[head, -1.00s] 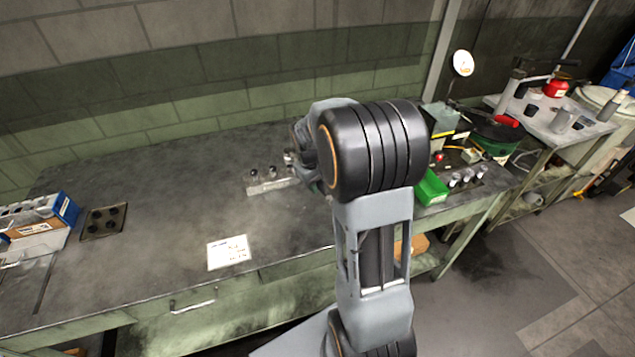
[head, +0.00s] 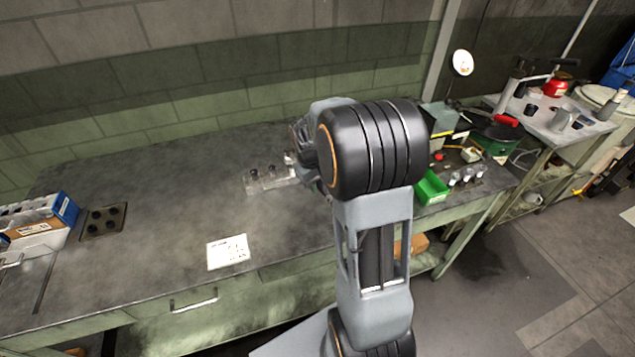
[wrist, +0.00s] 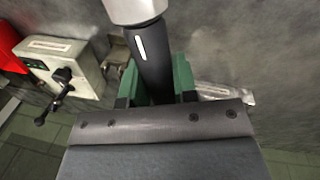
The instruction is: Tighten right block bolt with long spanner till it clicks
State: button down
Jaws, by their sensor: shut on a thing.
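In the wrist view my gripper (wrist: 157,88) has its green fingers shut around the dark handle of a tool, which I take to be the long spanner (wrist: 153,58). The handle has a white stripe and a pale grey end at the picture's top edge. The spanner's working end is not clear to see. In the head view a pale metal block (head: 262,184) with upright bolts stands on the bench, just left of my wrist. Its right end is close to my arm, which hides the gripper and the spanner there. I cannot tell whether the spanner touches a bolt.
A white paper sheet (head: 228,252) lies on the bench front. A dark plate with several holes (head: 103,222) and a blue-and-white box (head: 45,215) are at the left. A green bin (head: 432,188) is right of my arm. The bench's left middle is clear.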

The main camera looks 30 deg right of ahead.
jog(key=shift+f+b, duration=0.95)
jog(key=shift+f, duration=0.3)
jog(key=shift+a, duration=0.1)
dwell(0.3)
jog(key=shift+a+m, duration=0.4)
jog(key=shift+a, duration=0.15)
jog(key=shift+a, duration=0.1)
dwell(0.4)
jog(key=shift+a+m, duration=0.45)
jog(key=shift+m, duration=0.05)
jog(key=shift+w+a, duration=0.1)
jog(key=shift+a, duration=0.1)
jog(key=shift+a, duration=0.1)
jog(key=shift+w+a+m, duration=0.1)
jog(key=shift+a+m, duration=0.4)
jog(key=shift+a, duration=0.25)
dwell(0.6)
